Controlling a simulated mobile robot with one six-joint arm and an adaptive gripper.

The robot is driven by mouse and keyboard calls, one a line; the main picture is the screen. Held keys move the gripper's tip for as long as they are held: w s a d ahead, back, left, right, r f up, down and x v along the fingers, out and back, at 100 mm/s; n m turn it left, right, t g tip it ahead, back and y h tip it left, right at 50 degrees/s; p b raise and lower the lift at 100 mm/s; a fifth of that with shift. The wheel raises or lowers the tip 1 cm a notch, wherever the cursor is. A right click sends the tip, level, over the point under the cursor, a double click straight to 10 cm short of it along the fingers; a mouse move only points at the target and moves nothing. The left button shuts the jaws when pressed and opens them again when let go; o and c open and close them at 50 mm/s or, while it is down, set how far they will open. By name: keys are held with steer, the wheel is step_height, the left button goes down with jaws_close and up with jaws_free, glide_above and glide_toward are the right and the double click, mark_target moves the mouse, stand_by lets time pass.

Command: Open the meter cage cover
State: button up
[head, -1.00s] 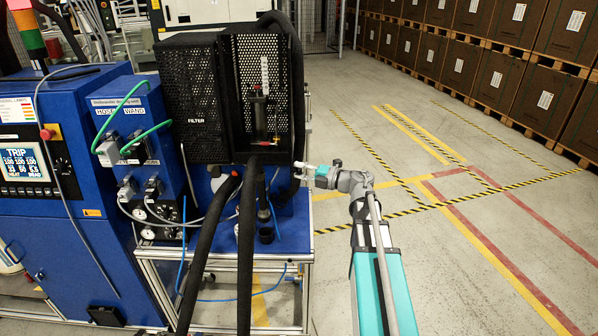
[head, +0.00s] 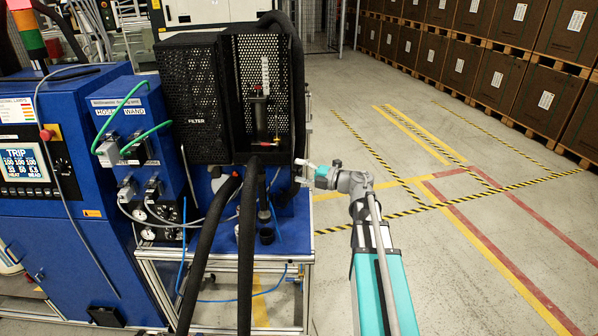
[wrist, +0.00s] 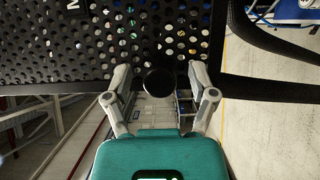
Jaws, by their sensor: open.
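The meter cage (head: 268,80) is a black perforated box on the blue machine in the head view. Its front looks open there, with the meter parts (head: 260,110) showing inside. My gripper (head: 303,171) is beside the cage's lower right corner, with its jaws open. In the wrist view, a black perforated panel (wrist: 100,45) fills the top, and a round black knob (wrist: 158,82) sits between the spread fingers. I cannot tell whether they touch it. A thin dark upright edge (head: 299,100) at the cage's right may be the cover seen edge-on.
The black filter box (head: 190,100) adjoins the cage on the left. Thick black hoses (head: 213,235) hang in front of the machine. Open floor (head: 440,270) lies to the right.

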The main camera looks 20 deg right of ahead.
steer(key=v, duration=1.2)
steer(key=shift+w+a, duration=0.1)
stand_by(0.6)
steer(key=w+d+r+m+t+h, duration=0.2)
steer(key=w+r+m+t+h, duration=0.2)
steer(key=w+m+t+h, duration=0.65)
steer(key=s+a+f+m+g+h+b, duration=0.1)
steer(key=s+a+f+m+g+h, duration=0.1)
steer(key=s+f+m+g+h, duration=0.35)
steer(key=s+a+f+m+g+h+b, duration=0.1)
steer(key=s+a+f+m+g+h, duration=0.15)
steer(key=f+m+g, duration=0.65)
steer(key=s+a+f+m+g+y, duration=0.2)
steer(key=s+a+f+g+y, duration=0.3)
steer(key=s+a+f, duration=0.5)
steer(key=s+a+g, duration=0.2)
steer(key=s+a, duration=0.2)
steer(key=a, duration=0.1)
steer(key=shift+s+a+m+g, duration=0.35)
steer(key=shift+m+g, duration=0.05)
